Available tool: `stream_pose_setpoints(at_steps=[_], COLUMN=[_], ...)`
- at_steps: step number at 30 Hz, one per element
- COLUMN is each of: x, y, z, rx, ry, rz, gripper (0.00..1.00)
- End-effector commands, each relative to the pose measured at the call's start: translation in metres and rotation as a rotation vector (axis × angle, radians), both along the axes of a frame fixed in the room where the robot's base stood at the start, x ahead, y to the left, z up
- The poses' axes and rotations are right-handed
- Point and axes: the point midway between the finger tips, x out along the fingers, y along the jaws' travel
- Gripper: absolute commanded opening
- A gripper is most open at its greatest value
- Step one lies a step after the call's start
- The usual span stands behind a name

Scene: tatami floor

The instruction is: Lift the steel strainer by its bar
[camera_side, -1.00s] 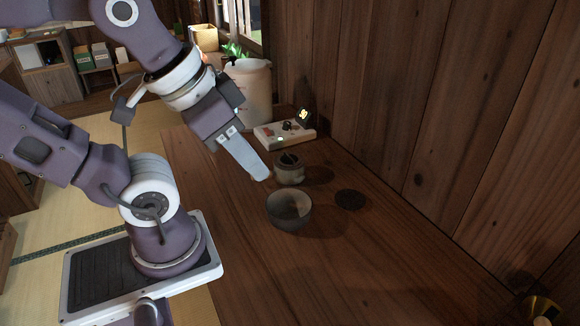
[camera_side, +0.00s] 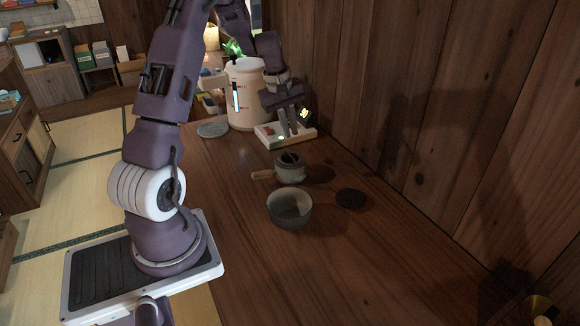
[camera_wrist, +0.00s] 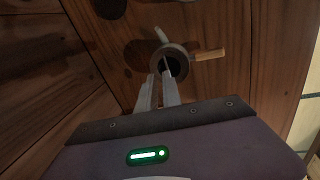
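A small grey teapot (camera_side: 289,172) with a wooden side handle (camera_side: 262,174) stands upright on the wooden counter. Its dark open mouth shows in the wrist view, with a pale spout and the handle (camera_wrist: 209,54) pointing right. The steel strainer (camera_wrist: 173,65) appears to sit in that mouth, with a thin bar across it; its details are too small to tell. My gripper (camera_side: 290,130) is at the back, above the white tray-like device and apart from the teapot. Its two fingers (camera_wrist: 158,92) stand slightly apart with nothing visible between them.
A grey bowl (camera_side: 289,222) stands in front of the teapot, a dark disc (camera_side: 351,199) to its right. The white device (camera_side: 268,139), a large pale canister (camera_side: 245,105) and a grey round plate (camera_side: 213,130) are at the back. A plank wall bounds the right. The front counter is clear.

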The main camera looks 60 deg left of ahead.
Motion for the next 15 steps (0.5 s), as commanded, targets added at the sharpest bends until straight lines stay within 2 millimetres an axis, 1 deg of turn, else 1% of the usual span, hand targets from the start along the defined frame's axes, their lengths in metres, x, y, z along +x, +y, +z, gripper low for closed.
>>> stream_pose_setpoints(at_steps=[1, 3, 4, 8, 15], x=[-0.003, -0.005, -0.006, -0.002, 0.008], y=[0.014, 0.024, 0.026, 0.025, 0.022], z=[-0.016, -0.028, -0.033, -0.050, -0.091], rx=[-0.014, -0.023, -0.025, -0.027, -0.026], ry=[0.011, 0.016, 0.018, 0.020, 0.019], rz=[0.048, 0.088, 0.095, 0.097, 0.094], gripper=[0.09, 0.09, 0.09, 0.09, 0.09])
